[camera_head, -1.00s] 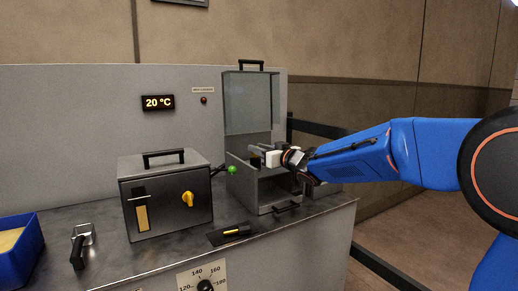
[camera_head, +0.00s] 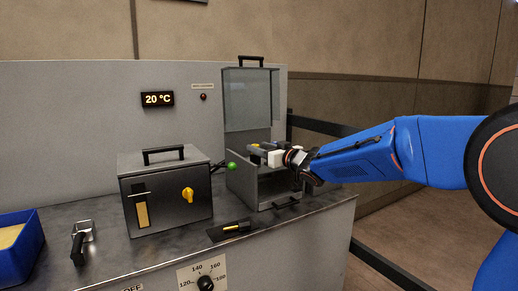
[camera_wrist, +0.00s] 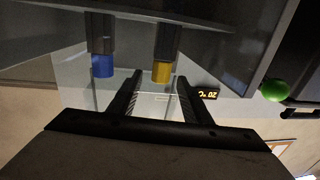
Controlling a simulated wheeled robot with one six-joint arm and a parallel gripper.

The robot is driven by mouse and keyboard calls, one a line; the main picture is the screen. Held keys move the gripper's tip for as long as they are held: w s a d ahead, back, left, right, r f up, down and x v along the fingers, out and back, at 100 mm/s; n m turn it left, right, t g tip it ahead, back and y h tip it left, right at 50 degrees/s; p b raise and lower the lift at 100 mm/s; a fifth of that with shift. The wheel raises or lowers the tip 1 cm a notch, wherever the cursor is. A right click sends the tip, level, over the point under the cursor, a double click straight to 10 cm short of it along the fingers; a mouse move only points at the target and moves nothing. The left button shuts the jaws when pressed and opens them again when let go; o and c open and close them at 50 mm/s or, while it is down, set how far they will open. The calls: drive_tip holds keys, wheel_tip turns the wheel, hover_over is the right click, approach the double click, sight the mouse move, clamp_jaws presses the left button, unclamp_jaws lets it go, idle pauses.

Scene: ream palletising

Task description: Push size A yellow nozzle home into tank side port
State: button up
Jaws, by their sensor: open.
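A yellow-tipped nozzle (camera_wrist: 162,72) with a dark body shows at the top of the wrist view, in line with the gap between my fingers. A blue-tipped one (camera_wrist: 102,65) is beside it, to the left. My gripper (camera_wrist: 160,90) is open, with nothing seen clasped between its fingers. In the head view my gripper (camera_head: 264,151) is over the open-topped grey tank (camera_head: 242,180), and a small yellow patch shows at its fingertips. I cannot tell whether the fingers touch the yellow nozzle. The side port cannot be made out.
A raised clear cover (camera_head: 248,100) stands behind the tank. A green ball knob (camera_head: 231,166) is close to the tank's left. A dark box (camera_head: 165,195) with a yellow knob stands left of it. A blue bin (camera_head: 36,240) is at the far left of the bench.

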drive_tip(key=v, duration=1.6)
drive_tip(key=shift+d, duration=0.15)
drive_tip(key=shift+s, duration=0.1)
drive_tip(key=s+d+f+m+h, duration=0.35)
drive_tip(key=s+d+h, duration=0.2)
drive_tip(key=d, duration=0.45)
drive_tip(key=s+d+f+m+h, duration=0.35)
drive_tip(key=s+d+h, duration=0.2)
drive_tip(key=d, duration=0.45)
drive_tip(key=s+d+f+g, duration=0.1)
drive_tip(key=s+f+g, duration=0.3)
drive_tip(key=s+f, duration=0.4)
drive_tip(key=s+d+f+m+g, duration=0.1)
drive_tip(key=s+f+g, duration=0.3)
drive_tip(key=s+f, duration=0.5)
drive_tip(key=s+d, duration=0.1)
drive_tip(key=s, duration=0.8)
drive_tip(key=shift+s+g+h, duration=0.4)
drive_tip(key=shift+d, duration=0.1)
